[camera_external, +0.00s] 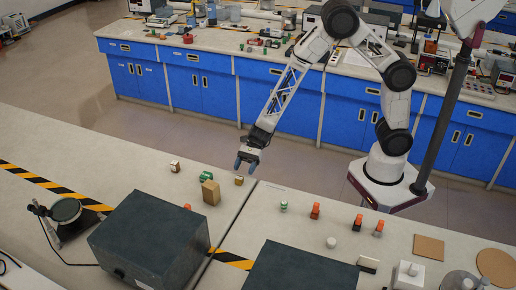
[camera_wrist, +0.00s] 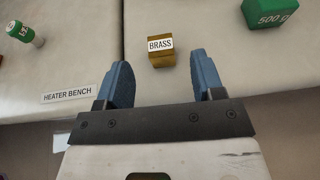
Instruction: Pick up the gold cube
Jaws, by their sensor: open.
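The gold cube (camera_wrist: 161,55) carries a white label reading BRASS on the face toward me. In the wrist view it sits on the bench, ahead of and between the two blue fingertips, touching neither. In the external view it is a small cube (camera_external: 239,181) near the bench's far edge, just below my gripper (camera_external: 246,165). My gripper is open and empty, with its fingers (camera_wrist: 160,65) spread wider than the cube. It appears to be a little above the bench.
A green 500 g weight (camera_wrist: 270,12) and a taller tan block (camera_external: 210,192) stand close to the cube. Another small cube (camera_external: 175,166) is farther left. A green cylinder (camera_external: 284,206) and orange-topped items (camera_external: 315,211) stand right. A dark box (camera_external: 150,235) is nearer the camera.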

